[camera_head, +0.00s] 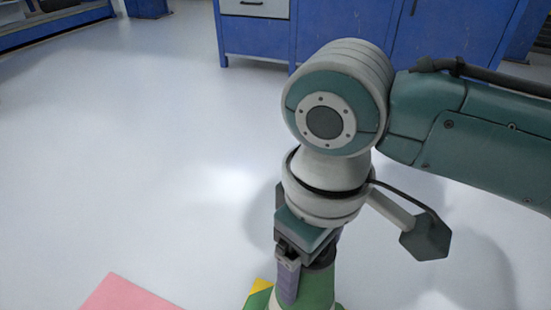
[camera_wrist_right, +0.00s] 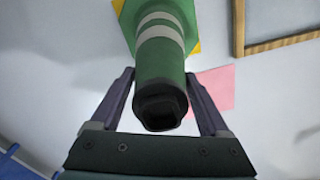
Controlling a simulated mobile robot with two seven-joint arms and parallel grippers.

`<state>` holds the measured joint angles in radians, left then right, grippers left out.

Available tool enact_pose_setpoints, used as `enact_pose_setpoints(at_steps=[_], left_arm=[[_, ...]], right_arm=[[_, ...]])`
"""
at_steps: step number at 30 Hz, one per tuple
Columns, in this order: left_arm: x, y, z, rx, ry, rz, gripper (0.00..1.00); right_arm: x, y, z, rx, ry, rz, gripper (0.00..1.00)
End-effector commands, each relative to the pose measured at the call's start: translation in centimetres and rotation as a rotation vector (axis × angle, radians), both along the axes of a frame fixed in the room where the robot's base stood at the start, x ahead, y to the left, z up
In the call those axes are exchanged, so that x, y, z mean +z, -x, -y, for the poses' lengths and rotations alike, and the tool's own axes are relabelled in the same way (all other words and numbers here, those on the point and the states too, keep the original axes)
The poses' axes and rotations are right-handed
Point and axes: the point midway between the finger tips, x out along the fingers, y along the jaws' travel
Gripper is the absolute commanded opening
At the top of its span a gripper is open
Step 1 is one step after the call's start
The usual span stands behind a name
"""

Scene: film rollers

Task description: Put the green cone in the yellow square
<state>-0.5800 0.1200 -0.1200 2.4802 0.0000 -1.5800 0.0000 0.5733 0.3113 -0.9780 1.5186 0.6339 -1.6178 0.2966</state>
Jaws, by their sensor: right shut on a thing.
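The green cone (camera_wrist_right: 160,60) has pale grey stripes, a black top and a green base; part of it shows at the bottom of the head view (camera_head: 319,286). My right gripper (camera_wrist_right: 159,78) is shut on the cone near its top, one finger on each side; it also shows in the head view (camera_head: 300,277). The yellow square (camera_wrist_right: 195,47) shows only as corners past the cone's base, and one corner shows in the head view (camera_head: 261,286). The base covers most of it from this angle. I cannot tell whether the base touches it. My left gripper is not in view.
A pink square (camera_head: 128,295) lies on the pale floor; it also shows right of the cone in the right wrist view (camera_wrist_right: 217,88). A wooden frame edge (camera_wrist_right: 239,28) is at that view's upper right. Blue cabinets (camera_head: 345,25) stand at the back. The floor at left is clear.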

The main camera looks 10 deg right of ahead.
Motion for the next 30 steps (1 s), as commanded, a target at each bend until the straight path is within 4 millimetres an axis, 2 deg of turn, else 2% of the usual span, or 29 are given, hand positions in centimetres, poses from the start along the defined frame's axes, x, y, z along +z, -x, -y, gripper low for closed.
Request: enact_pose_setpoints(at_steps=[6,14,26,27,30], left_arm=[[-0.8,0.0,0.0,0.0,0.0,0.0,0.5],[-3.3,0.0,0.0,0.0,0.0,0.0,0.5],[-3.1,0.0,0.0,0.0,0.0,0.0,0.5],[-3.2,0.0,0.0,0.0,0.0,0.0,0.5],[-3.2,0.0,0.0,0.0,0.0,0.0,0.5]], right_arm=[[-1.1,-0.1,-0.1,0.001,-0.002,0.003,0.0],[-4.7,-0.1,-0.1,0.001,-0.002,0.003,0.0],[-4.9,-0.1,-0.1,0.001,-0.003,0.003,0.0],[-5.0,0.0,0.0,0.001,-0.001,-0.001,0.83],[-5.0,0.0,0.0,0.001,-0.001,-0.001,0.94]])
